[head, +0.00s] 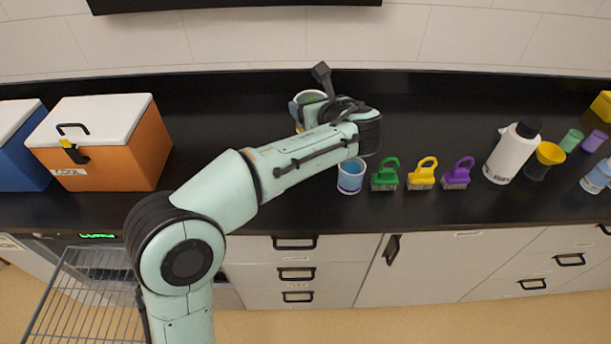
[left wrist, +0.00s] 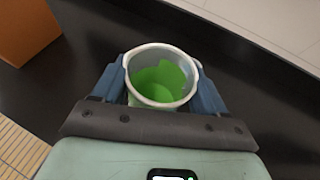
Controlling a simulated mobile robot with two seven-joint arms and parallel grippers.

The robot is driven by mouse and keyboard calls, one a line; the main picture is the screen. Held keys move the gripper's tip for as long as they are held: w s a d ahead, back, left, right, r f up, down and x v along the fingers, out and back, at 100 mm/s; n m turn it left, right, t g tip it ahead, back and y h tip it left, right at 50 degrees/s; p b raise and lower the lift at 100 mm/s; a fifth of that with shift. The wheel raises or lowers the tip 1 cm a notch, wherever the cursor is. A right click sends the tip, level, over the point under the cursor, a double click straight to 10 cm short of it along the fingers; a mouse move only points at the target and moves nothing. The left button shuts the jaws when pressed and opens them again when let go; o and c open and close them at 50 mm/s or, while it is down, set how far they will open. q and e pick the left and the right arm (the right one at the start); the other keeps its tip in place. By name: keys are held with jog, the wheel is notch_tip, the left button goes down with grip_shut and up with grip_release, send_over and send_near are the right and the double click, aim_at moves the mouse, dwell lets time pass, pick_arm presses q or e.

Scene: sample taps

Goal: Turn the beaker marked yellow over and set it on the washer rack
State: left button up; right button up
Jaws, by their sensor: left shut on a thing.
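My left gripper (left wrist: 162,88) is shut on a clear beaker (left wrist: 137,52) with green inside, its blue fingers on either side of the wall. The beaker's open mouth faces the wrist camera. In the head view this beaker (head: 311,95) shows above the worktop at the back, partly behind my left arm. I cannot make out a yellow mark on it. The wire washer rack (head: 80,300) is pulled out at the lower left, empty where visible. My right gripper is not in view.
An orange cooler (head: 140,150) and a blue cooler (head: 20,170) stand at left. A blue-filled beaker (head: 350,178), green (head: 384,180), yellow (head: 421,178) and purple (head: 457,178) handled items and a white bottle (head: 505,160) stand to the right. Worktop beside the orange cooler is clear.

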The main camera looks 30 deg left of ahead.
pick_arm(q)
jog(key=shift+a+r, duration=0.1)
jog(key=shift+r, duration=0.05)
jog(key=shift+s, duration=0.1)
